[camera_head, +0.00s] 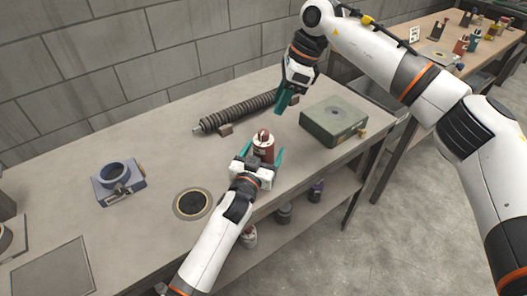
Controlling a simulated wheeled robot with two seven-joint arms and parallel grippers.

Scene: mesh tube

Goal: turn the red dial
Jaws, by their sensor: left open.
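A small red cylindrical thing with a pale band and a knob-like top (263,147) stands upright on the workbench; it is the only red item on this bench that could be the dial. My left gripper (259,160) is at its near side. Its teal fingers are spread, one on each side of the red thing, and its lower part is hidden by the gripper. I cannot tell whether the fingers touch it. My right gripper (284,103) hangs above the bench, behind and to the right of the red thing. Its fingers overlap in this view.
A dark ribbed tube (238,111) lies behind the red thing. A green box (333,118) sits to the right, a blue clamp-like device (118,180) to the left. A round dark inset (192,204) is left of my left gripper. Bottles stand on the lower shelf.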

